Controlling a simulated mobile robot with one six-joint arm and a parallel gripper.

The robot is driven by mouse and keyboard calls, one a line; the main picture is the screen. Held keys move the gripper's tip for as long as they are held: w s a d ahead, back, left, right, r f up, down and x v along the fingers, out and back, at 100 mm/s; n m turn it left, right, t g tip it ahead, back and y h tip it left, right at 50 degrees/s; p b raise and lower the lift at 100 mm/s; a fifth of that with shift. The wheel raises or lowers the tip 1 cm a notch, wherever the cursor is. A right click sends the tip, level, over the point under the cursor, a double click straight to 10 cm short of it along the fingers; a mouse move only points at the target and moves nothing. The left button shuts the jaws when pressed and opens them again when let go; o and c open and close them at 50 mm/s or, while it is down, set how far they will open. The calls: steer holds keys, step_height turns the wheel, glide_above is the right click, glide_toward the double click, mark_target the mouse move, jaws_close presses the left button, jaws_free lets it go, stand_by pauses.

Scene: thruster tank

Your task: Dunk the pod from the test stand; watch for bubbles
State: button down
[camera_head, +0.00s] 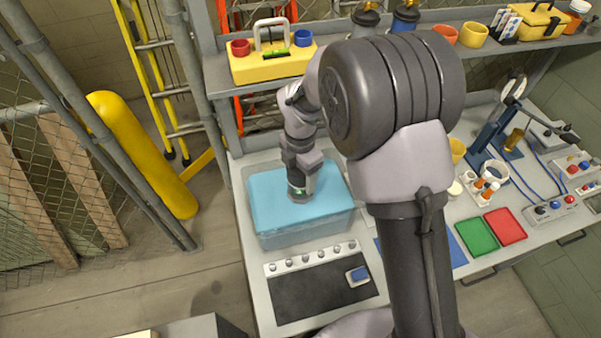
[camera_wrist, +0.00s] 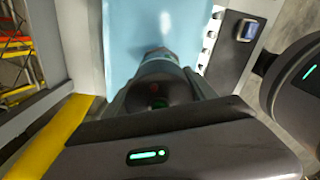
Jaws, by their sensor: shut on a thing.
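The water tank (camera_head: 305,238) is a clear box of light blue water at the left end of the bench. My gripper (camera_head: 299,195) points down over the middle of the tank, at or very near the water surface. In the wrist view, my gripper (camera_wrist: 160,98) is shut on the pod (camera_wrist: 160,64), a grey rounded piece between the fingers, with blue water (camera_wrist: 135,30) around its far end. In the head view the gripper hides most of the pod, and I cannot tell how deep it is. I see no clear bubbles. A blue stand (camera_head: 490,135) is at the right.
A black mat (camera_head: 320,290) with a knobbed rail and a blue-white item (camera_head: 357,275) lies in front of the tank. Green (camera_head: 477,236) and red (camera_head: 505,226) trays lie to the right. A shelf with a yellow toolbox (camera_head: 272,65) is behind.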

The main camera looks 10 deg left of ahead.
mark_target(301, 190)
stand_by(0.3)
steer(key=shift+f+b, duration=0.5)
steer(key=shift+f, duration=0.4)
steer(key=shift+f+b, duration=0.55)
steer(key=shift+f, duration=0.35)
steer(key=shift+f, duration=0.15)
steer(key=shift+f+b, duration=0.55)
steer(key=shift+f, duration=0.25)
steer(key=shift+f+b, duration=0.55)
steer(key=shift+f, duration=0.3)
